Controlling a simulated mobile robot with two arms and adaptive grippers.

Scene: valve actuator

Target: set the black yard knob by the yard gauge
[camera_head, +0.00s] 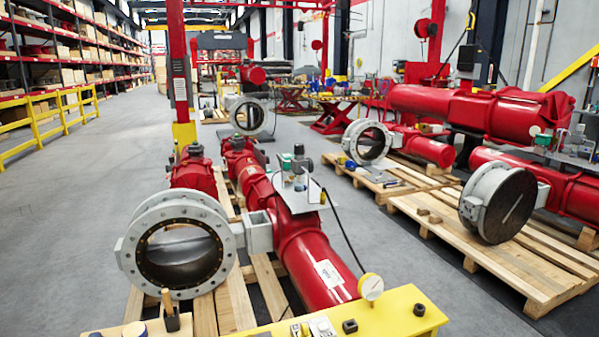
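A yellow-rimmed round gauge with a pale face (371,287) stands upright at the back edge of the yellow bench (393,308). A small black knob (419,310) sits on the bench to the right of the gauge, apart from it. A second small dark piece (349,326) lies on the bench to the lower left of the gauge. I cannot tell for certain which of the two dark pieces is the yard knob. Neither of my grippers shows in the head view.
Small light-coloured parts (322,327) lie at the bench's front left. Behind it, a large grey valve (188,243) with a red actuator (307,251) rests on a wooden pallet. More valves stand on a right-hand pallet (515,262). The floor at left (60,230) is clear.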

